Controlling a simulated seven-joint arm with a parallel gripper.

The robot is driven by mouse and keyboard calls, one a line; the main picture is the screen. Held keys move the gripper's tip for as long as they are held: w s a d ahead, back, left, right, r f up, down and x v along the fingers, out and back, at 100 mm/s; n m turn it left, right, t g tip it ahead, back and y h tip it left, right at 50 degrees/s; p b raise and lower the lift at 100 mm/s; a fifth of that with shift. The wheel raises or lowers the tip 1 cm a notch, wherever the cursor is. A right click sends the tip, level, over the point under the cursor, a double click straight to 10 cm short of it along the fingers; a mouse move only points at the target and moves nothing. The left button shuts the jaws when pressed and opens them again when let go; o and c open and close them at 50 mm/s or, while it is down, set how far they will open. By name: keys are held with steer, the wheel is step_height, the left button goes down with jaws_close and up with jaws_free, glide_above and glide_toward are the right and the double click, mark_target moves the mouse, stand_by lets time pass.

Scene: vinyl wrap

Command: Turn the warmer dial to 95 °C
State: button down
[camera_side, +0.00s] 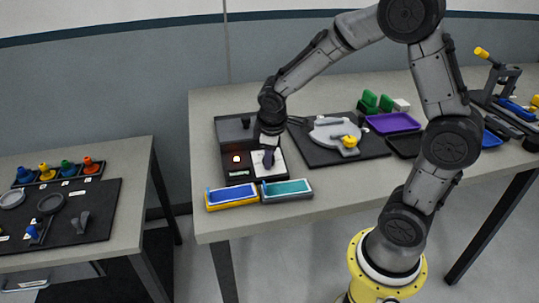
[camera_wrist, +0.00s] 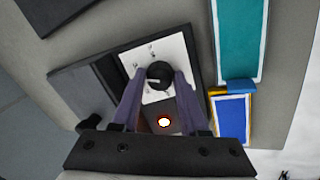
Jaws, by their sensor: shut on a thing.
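The warmer (camera_side: 231,178) is a dark box at the left end of the table, with a white dial panel (camera_side: 261,168) and a glowing orange light. In the wrist view, the black round dial (camera_wrist: 159,75) sits on the white panel (camera_wrist: 138,62) and has a light pointer line. Marks around it are too small to read. My gripper (camera_wrist: 158,82) has its two purple-grey fingers on either side of the dial, shut on it. In the side view my gripper (camera_side: 268,158) comes down onto the panel and hides the dial. The glowing light (camera_wrist: 164,122) shows between the fingers.
A blue-and-yellow tray (camera_side: 232,196) and a teal tray (camera_side: 287,189) lie along the table's front edge, close to the warmer. A dark mat (camera_side: 312,154) with a grey round plate lies to the right. Purple and black trays are further right.

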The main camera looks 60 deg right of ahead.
steer(key=m, duration=1.2)
steer(key=shift+m, duration=0.4)
steer(key=shift+y, duration=0.3)
steer(key=shift+c, duration=2.2)
jaws_free()
steer(key=shift+r, duration=0.1)
steer(key=v, duration=1.3)
steer(key=shift+a+r, duration=0.15)
steer(key=shift+r, duration=0.15)
steer(key=shift+s, duration=0.1)
